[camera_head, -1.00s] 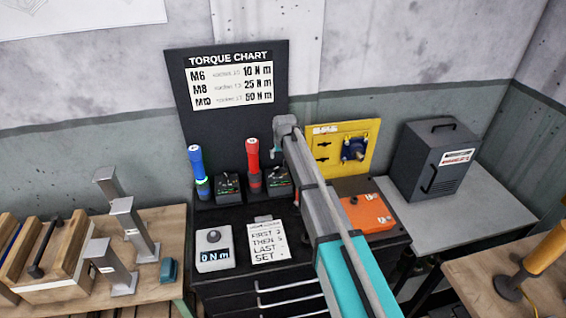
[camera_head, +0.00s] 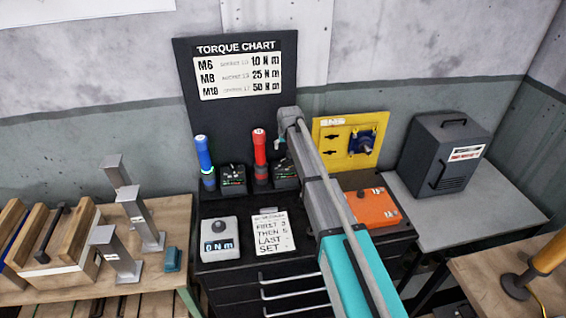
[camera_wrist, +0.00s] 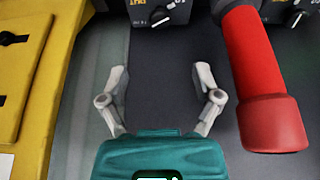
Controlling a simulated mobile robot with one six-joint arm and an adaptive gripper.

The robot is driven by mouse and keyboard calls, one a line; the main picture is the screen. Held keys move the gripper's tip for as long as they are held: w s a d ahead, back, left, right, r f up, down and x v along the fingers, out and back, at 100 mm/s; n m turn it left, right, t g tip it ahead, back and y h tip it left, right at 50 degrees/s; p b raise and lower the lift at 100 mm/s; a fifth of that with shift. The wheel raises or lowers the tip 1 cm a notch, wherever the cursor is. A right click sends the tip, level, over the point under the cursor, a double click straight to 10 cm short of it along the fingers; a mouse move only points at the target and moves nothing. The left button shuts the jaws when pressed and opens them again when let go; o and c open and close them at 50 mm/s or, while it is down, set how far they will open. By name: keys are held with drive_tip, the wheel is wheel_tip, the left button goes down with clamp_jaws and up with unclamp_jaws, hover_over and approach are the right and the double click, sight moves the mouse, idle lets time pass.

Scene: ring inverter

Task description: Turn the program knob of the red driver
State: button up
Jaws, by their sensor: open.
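The red driver (camera_head: 260,155) stands upright in its holder below the torque chart. Its black control box (camera_head: 285,172) is just right of it, partly hidden by my arm. In the wrist view, the red driver (camera_wrist: 262,80) is at the right, and a box with a dark program knob (camera_wrist: 158,14) is at the top edge, partly cut off. My gripper (camera_wrist: 162,80) is open and empty, its two fingers spread below the knob and apart from it. The red driver is beside the right finger, with a gap. In the head view the fingers are hard to make out.
The blue driver (camera_head: 205,165) with its own box (camera_head: 233,175) stands to the left. A yellow panel (camera_head: 330,135) is close on the right; it also shows at the wrist view's left (camera_wrist: 22,70). A torque display (camera_head: 219,240) and note card (camera_head: 271,232) lie in front.

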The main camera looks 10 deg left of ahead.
sight(283, 161)
drive_tip(key=shift+b+x, duration=5.2)
drive_tip(key=shift+x, duration=0.75)
clamp_jaws()
drive_tip(key=shift+a, duration=0.3)
drive_tip(key=shift+d, duration=0.15)
